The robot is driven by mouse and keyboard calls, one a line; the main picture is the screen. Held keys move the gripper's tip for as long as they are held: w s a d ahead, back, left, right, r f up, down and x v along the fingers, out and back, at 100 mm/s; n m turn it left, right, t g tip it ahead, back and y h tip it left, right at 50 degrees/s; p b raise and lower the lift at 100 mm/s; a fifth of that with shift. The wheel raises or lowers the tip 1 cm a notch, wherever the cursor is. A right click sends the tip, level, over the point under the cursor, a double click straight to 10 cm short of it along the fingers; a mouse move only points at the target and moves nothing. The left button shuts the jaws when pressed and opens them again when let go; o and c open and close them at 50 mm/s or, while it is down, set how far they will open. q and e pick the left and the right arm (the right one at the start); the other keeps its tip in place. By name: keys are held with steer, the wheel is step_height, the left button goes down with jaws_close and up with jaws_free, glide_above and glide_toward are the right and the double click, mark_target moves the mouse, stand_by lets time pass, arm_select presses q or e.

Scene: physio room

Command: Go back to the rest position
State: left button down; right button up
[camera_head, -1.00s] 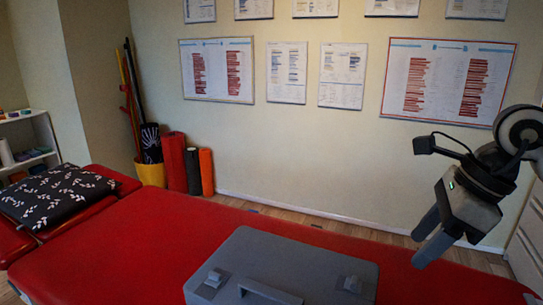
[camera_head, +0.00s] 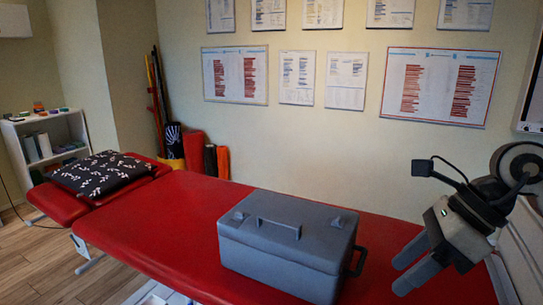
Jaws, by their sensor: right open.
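My right gripper (camera_head: 411,266) is at the right side of the head view, over the right part of the red treatment table (camera_head: 175,217). Its two grey fingers are apart and point down and to the left, with nothing between them. A grey case (camera_head: 270,262) with a closed lid and a handle on top stands on the table, to the left of the gripper and apart from it. My left gripper is not in view.
A black patterned pillow (camera_head: 97,173) lies at the table's left end. A white shelf (camera_head: 47,145) stands at the left wall. Rolled mats (camera_head: 194,149) stand by the back wall. Wood floor (camera_head: 40,262) is clear at lower left.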

steer(key=s+a+m+y, duration=0.4)
steer(key=a+m+y, duration=0.3)
steer(key=a+y, duration=0.65)
steer(key=w+d+f+m+t+h, duration=0.25)
steer(key=f+m+t+h, duration=0.45)
steer(key=m, duration=0.8)
steer(key=w+d+f+m+t+h, duration=0.25)
steer(key=f+m+t+h, duration=0.2)
steer(key=m+t, duration=0.75)
steer(key=s+d+f+m+g+h, duration=0.1)
steer(key=s+f+m+g, duration=0.3)
steer(key=f, duration=0.5)
steer(key=s+d+f+m+g+h, duration=0.2)
steer(key=s+f+m+g+h, duration=0.2)
steer(key=s+f+m, duration=0.4)
step_height(320, 180, down, 2)
steer(key=shift+s+d+f+g, duration=0.15)
steer(key=shift+s+f+g, duration=0.15)
steer(key=shift+g, duration=0.5)
steer(key=shift+r, duration=0.1)
